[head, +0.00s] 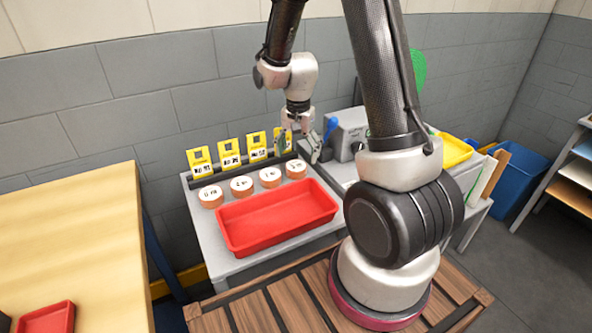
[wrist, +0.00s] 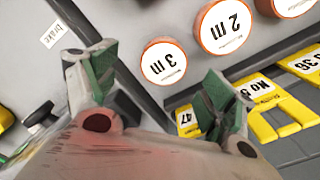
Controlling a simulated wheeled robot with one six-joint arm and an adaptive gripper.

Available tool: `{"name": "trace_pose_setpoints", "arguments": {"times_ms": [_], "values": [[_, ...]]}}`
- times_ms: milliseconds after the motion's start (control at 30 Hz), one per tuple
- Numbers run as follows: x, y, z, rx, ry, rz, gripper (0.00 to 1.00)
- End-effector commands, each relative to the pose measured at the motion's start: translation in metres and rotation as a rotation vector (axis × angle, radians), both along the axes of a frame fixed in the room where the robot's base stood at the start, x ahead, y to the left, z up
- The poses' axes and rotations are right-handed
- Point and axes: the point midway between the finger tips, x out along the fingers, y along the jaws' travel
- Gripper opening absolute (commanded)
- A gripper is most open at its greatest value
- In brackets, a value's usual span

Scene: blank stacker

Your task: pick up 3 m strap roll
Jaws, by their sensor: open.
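The 3 m strap roll (wrist: 164,62) is an orange-brown disc with a white top marked "3 m", lying flat on the grey bench. In the head view it is the rightmost roll (head: 296,168) of the row behind the red tray. My gripper (head: 300,145) points down above the back of the bench, near this roll and the yellow card behind it. In the wrist view my gripper's (wrist: 160,82) green-padded fingers are spread apart and empty. The roll shows beyond the gap between them, apart from both fingers.
The 2 m roll (wrist: 222,27) lies close beside the 3 m roll, with more rolls (head: 241,186) along the row. Yellow number cards (head: 229,153) stand behind. A red tray (head: 275,216) lies in front. A grey machine (head: 349,130) with a blue lever stands to the right.

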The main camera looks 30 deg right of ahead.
Motion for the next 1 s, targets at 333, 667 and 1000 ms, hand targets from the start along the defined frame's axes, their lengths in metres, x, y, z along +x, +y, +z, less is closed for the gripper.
{"name": "trace_pose_setpoints", "arguments": {"times_ms": [333, 667, 1000], "values": [[0.005, 0.003, -0.050, 0.000, 0.004, 0.001, 0.84], [0.005, 0.004, -0.055, -0.001, 0.001, 0.002, 0.78], [0.005, 0.003, -0.055, -0.001, 0.001, 0.002, 0.33]]}}
